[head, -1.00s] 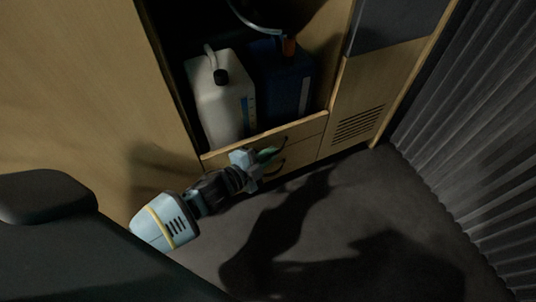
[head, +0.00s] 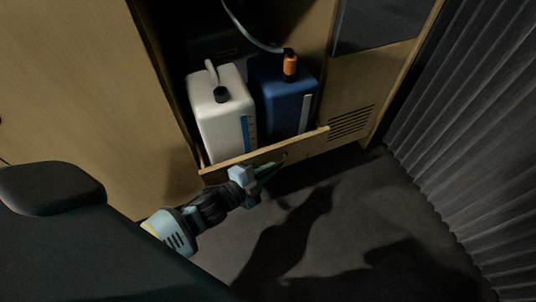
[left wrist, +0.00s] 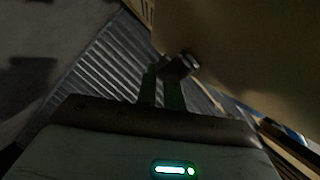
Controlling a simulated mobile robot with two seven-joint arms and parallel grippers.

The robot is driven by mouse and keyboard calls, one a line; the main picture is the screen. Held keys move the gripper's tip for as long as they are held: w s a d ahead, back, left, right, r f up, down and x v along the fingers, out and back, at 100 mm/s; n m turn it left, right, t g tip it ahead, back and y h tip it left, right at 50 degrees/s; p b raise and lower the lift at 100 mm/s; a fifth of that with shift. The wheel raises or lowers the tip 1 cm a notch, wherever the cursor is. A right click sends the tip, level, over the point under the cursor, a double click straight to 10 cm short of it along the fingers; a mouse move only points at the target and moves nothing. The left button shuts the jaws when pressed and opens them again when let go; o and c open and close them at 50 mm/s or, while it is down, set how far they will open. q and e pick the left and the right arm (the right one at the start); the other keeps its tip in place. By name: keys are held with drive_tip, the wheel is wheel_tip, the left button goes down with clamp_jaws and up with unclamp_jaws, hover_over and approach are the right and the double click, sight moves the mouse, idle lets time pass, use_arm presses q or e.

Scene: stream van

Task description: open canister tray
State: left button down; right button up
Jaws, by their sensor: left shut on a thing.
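The canister tray (head: 218,172) is a wooden pull-out with a low front panel, and it stands out from the cabinet. A white canister (head: 220,118) with a black cap and a blue canister (head: 281,100) with an orange cap stand upright in it. My left gripper (head: 270,171) is at the front panel, shut on the tray's handle, which is mostly hidden by the fingers in the head view. In the left wrist view the green fingers (left wrist: 161,88) meet a dark handle part (left wrist: 181,65) by the wooden panel. My right gripper is not in view.
A hose (head: 240,30) runs down to the blue canister's cap. A vented wooden panel (head: 352,121) stands right of the tray. A ribbed grey wall (head: 470,150) is at the far right. The dark floor (head: 330,230) before the tray is clear.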

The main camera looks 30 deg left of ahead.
use_arm(q)
drive_tip(key=s+d+p, duration=0.1)
drive_tip(key=s+d, duration=0.6)
drive_tip(key=d, duration=0.2)
drive_tip(key=shift+s, duration=0.1)
drive_tip(key=c, duration=1.5)
unclamp_jaws()
drive_tip(key=shift+p+v, duration=1.45)
drive_tip(key=shift+v, duration=2.45)
